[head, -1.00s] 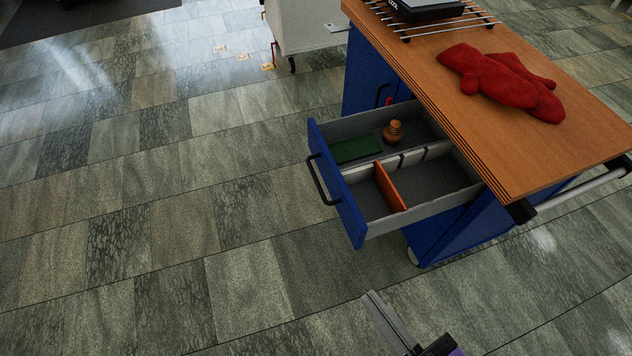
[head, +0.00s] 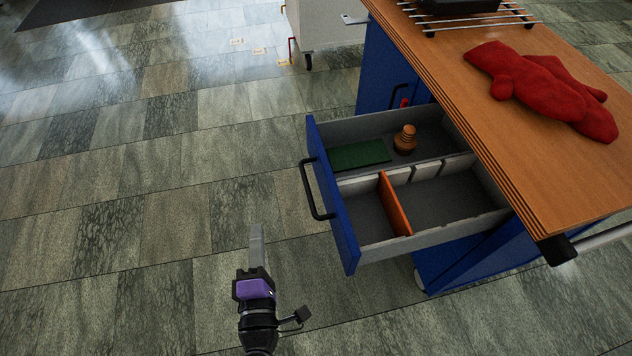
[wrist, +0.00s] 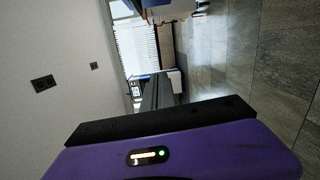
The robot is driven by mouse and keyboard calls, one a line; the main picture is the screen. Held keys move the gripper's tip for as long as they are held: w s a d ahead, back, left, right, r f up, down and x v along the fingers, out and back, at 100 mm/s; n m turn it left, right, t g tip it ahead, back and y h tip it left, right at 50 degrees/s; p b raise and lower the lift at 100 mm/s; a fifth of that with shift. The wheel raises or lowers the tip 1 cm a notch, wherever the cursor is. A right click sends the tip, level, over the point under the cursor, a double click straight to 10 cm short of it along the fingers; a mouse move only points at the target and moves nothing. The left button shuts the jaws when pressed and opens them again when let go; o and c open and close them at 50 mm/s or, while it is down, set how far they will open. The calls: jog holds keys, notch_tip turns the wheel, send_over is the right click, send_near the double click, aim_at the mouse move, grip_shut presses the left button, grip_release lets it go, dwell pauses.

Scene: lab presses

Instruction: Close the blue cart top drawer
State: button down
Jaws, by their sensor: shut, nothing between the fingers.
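The blue cart's top drawer (head: 336,205) is pulled well out to the left in the head view, with a blue front and a black bar handle (head: 317,190). Inside are a green pad (head: 358,155), a brown knobbed object (head: 405,139) and an orange divider (head: 394,204). My gripper (head: 257,236) is in front of the drawer face, left of and below the handle, apart from it. It is shut and empty, pointing up in the picture. In the wrist view the gripper's fingers (wrist: 157,95) also show, away from any drawer.
The cart's wooden top (head: 480,110) holds red mitts (head: 545,88) and a metal rack (head: 470,20). A lower blue door with a black handle stands behind the drawer. A pale cabinet (head: 325,30) stands at the back. The tiled floor left of the drawer is clear.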

jog(key=w+d+r+t+h, duration=0.1)
jog(key=w+d+r+h, duration=0.1)
jog(key=w+d, duration=0.5)
jog(key=shift+w, duration=2.1)
jog(key=shift+d, duration=0.15)
